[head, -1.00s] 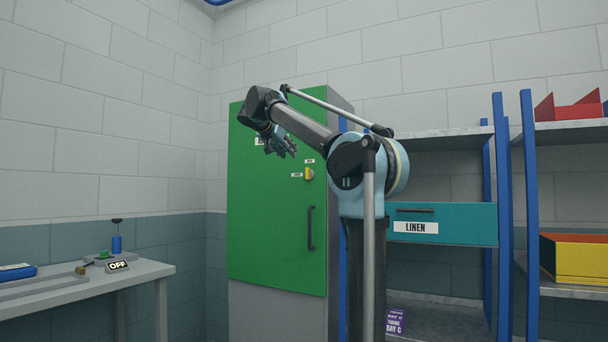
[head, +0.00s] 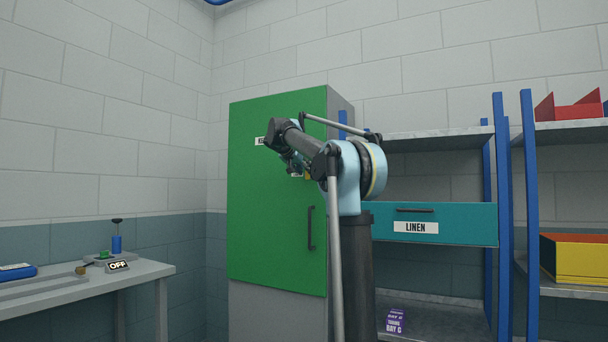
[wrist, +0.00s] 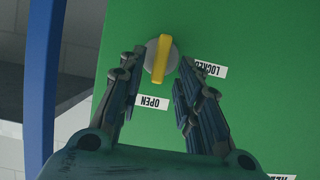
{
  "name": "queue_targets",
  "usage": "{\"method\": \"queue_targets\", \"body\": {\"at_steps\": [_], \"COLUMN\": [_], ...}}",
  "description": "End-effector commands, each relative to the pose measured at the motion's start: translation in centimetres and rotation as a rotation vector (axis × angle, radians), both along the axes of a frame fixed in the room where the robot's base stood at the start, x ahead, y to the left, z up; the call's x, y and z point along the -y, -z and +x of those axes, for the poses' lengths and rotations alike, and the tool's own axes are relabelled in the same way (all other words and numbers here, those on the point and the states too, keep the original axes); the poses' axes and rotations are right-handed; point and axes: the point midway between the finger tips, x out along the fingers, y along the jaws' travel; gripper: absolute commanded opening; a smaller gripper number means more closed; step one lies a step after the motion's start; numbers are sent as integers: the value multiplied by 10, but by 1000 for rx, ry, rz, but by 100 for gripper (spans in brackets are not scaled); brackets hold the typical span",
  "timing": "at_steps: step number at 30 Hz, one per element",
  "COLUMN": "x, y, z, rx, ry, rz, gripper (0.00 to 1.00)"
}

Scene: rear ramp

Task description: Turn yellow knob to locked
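The yellow knob (wrist: 161,59) is a bar on a grey round base on the green cabinet door (head: 265,225). In the wrist view its bar stands nearly upright, with its lower end towards the OPEN label (wrist: 153,102). The LOCKED label (wrist: 207,69) is to the right of the knob. My gripper (wrist: 157,68) is open, with one finger on each side of the knob and its tips near the base. I cannot tell whether either finger touches it. In the head view my arm mostly hides the knob, with only a bit of yellow showing.
The door has a dark handle (head: 310,228) below the knob. A blue upright (wrist: 42,70) stands left of the door in the wrist view. A teal LINEN drawer (head: 450,223) and shelves are to the right. A bench (head: 90,285) with an OFF sign is at the left.

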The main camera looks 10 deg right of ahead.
Motion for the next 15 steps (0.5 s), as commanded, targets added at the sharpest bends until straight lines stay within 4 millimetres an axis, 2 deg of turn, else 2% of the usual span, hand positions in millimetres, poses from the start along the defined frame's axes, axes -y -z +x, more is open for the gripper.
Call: {"method": "queue_targets", "body": {"at_steps": [6,14,15], "x": [8,8,8], "y": [5,6,6], "z": [10,11,11], "rx": [1,0,0], "ry": [0,0,0], "rz": [-1,0,0], "gripper": [32,32,29]}}
